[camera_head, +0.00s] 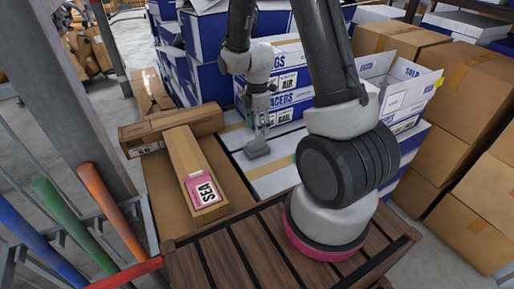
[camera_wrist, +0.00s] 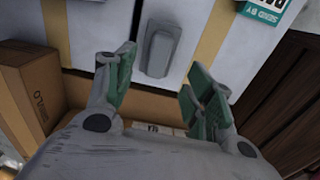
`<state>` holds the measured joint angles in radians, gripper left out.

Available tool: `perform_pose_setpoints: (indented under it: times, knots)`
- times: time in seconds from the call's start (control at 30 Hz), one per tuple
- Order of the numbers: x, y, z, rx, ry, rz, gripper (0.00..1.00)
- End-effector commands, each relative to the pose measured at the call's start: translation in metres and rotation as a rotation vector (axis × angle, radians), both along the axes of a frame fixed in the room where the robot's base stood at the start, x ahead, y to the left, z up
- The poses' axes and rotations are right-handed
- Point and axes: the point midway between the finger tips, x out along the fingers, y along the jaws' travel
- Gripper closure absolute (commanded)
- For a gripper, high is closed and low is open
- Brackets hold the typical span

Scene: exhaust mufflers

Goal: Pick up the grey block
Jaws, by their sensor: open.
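The grey block (camera_wrist: 161,50) is a small rounded grey piece lying on a white surface with tan tape strips. In the head view the grey block (camera_head: 257,148) lies on the white box top, just below my gripper (camera_head: 262,118). In the wrist view my gripper (camera_wrist: 160,92) is open, its two green-padded fingers spread apart with nothing between them. The block sits ahead of the fingertips, roughly centred between them in that picture.
Blue and white boxes (camera_head: 207,62) stack behind. An open blue-white box (camera_head: 398,88) stands right. A slatted wooden surface (camera_head: 245,255) lies in front.

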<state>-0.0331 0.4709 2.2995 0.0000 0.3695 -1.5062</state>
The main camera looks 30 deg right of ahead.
Motion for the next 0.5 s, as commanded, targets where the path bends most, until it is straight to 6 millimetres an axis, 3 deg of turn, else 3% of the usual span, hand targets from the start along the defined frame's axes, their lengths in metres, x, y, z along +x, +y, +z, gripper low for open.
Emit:
perform_pose_setpoints:
  times: [0.27, 0.5]
  knots:
    - [-0.001, 0.000, -0.026, 0.000, 0.004, 0.030, 0.46]
    - [0.002, 0.001, -0.063, 0.000, 0.006, 0.029, 0.46]
